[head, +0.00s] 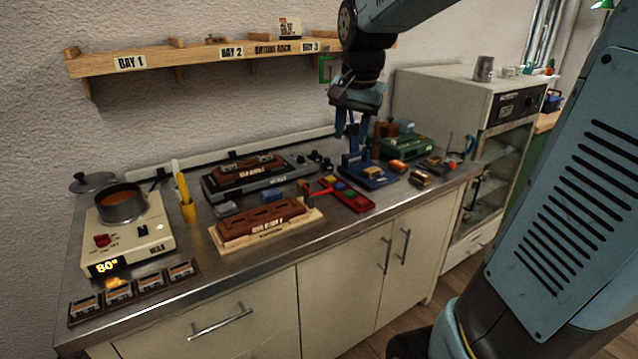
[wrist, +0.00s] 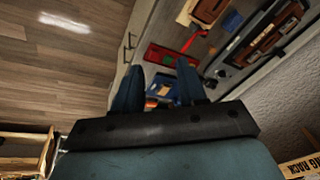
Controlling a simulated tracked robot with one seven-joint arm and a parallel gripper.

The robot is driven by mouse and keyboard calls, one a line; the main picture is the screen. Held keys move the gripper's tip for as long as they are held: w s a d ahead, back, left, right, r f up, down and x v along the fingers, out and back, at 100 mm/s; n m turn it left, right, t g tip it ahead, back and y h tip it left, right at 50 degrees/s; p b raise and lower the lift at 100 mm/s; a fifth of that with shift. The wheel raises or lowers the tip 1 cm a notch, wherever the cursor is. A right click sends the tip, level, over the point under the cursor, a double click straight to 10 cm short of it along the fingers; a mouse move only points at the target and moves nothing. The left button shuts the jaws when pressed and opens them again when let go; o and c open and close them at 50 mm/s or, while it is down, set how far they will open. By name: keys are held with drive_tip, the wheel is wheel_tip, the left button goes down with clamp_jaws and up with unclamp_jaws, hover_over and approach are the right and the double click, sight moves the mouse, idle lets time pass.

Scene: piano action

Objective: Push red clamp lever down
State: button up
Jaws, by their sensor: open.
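A red lever (head: 322,191) juts out at the right end of the brown block on a wooden base (head: 262,222); I take it for the clamp lever. It lies beside the red tray (head: 367,207). In the wrist view the red lever (wrist: 192,41) slants above the tray (wrist: 165,54). Its exact tilt is hard to tell at this size. My gripper (head: 352,128) is open and empty, pointing down above the blue fixture (head: 376,182), behind and to the right of the lever and apart from it. The open fingers (wrist: 158,78) also show in the wrist view.
A grey machine (head: 250,183) stands behind the wooden base. A hotplate (head: 130,236) with a pot (head: 120,204) is at left. A green box (head: 405,145) and small parts are at right. The wall shelf (head: 200,58) runs above. A cabinet (head: 445,95) stands at far right.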

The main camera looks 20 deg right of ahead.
drive_tip(key=w+f+m+g, duration=0.1)
drive_tip(key=w+f+m, duration=0.4)
drive_tip(key=w, duration=0.5)
drive_tip(key=w+f+m+g, duration=0.2)
drive_tip(key=w+f, duration=0.5)
drive_tip(key=w, duration=0.2)
drive_tip(key=f, duration=1.2)
drive_tip(key=shift+w+d+f, duration=0.1)
drive_tip(key=shift+d+f, duration=0.2)
clamp_jaws()
